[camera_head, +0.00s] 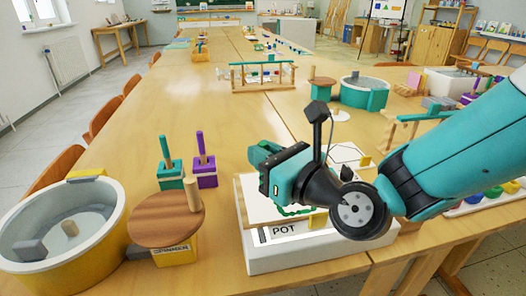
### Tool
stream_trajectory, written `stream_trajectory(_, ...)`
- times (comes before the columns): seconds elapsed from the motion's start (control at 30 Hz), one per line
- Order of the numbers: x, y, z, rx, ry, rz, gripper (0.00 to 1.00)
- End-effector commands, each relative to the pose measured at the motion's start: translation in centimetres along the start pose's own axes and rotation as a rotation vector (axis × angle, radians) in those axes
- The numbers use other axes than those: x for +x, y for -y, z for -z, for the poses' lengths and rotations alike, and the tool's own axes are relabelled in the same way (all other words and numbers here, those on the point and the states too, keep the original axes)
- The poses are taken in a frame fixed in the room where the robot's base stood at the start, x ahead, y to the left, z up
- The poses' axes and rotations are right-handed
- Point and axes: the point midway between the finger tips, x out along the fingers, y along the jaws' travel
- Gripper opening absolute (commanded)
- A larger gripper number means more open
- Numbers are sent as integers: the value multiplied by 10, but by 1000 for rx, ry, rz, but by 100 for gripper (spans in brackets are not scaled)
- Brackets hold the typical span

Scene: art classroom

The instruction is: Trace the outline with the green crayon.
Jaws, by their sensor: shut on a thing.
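A short, bumpy green line (295,211) shows on the sheet just below my gripper. My gripper (268,157) is teal and black, reaches in from the right and is low over the board. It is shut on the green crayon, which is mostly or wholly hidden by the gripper. My gripper and wrist cover much of the sheet, so the rest of the outline and the crayon's tip cannot be made out.
A teal tub (364,94) and wooden frame (262,76) stand farther back. The table's left-middle is clear.

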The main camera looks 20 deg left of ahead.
Motion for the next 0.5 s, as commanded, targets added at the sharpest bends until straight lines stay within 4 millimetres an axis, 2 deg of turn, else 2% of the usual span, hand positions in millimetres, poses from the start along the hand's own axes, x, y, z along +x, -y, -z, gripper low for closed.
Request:
stream_trajectory(0.27,0,0,-3,0,0,0,0)
stream_trajectory(0.5,0,0,-20,0,0,0,0)
